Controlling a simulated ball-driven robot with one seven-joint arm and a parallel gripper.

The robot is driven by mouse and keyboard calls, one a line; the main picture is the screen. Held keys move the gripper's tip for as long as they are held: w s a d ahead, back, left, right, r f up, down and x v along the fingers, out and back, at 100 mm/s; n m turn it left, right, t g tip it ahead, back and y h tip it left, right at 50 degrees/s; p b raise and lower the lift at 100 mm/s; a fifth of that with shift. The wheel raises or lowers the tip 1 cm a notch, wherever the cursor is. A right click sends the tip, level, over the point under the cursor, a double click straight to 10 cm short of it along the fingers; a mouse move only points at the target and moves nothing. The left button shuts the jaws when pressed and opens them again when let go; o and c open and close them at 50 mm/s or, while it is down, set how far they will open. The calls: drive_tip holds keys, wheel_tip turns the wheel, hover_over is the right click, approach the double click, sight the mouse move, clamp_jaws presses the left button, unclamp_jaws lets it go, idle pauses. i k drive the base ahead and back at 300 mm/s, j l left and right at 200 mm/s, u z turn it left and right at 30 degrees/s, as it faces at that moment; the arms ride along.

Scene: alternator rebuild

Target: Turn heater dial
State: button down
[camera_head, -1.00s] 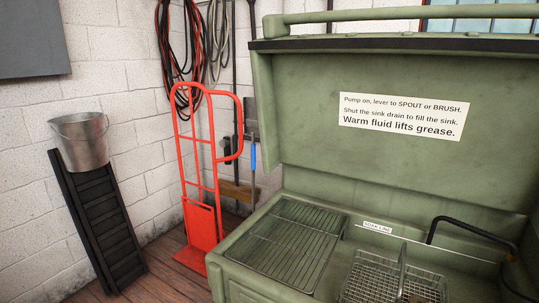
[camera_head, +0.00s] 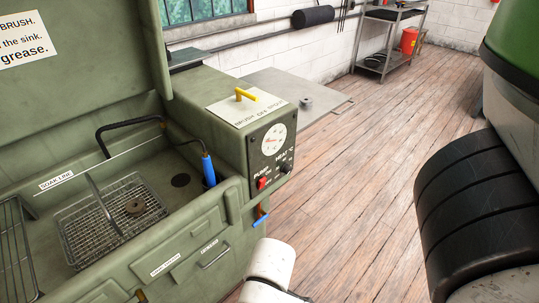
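The heater dial (camera_head: 286,167) is a small dark knob under the "HEAT °C" label on the black control panel (camera_head: 257,153) at the washer's right end. Its exact setting is too small to read. A round white gauge (camera_head: 273,140) sits above it, and a red pump switch (camera_head: 262,183) sits to its lower left. My gripper is not in view. White rounded parts that look like my arm show at the bottom centre, apart from the panel.
The green parts washer (camera_head: 110,270) has its lid up. Its sink holds a wire basket (camera_head: 108,213) with a small brown part (camera_head: 135,207). A yellow lever (camera_head: 245,94) stands on top of the control box. Open wooden floor (camera_head: 345,170) lies to the right, with a metal shelf (camera_head: 384,40) behind.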

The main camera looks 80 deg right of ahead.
sight(285, 170)
drive_tip(key=z, duration=1.35)
drive_tip(key=k+j+z, duration=0.15)
drive_tip(key=z, duration=0.25)
drive_tip(key=k+j+z, duration=0.2)
drive_tip(key=z, duration=0.15)
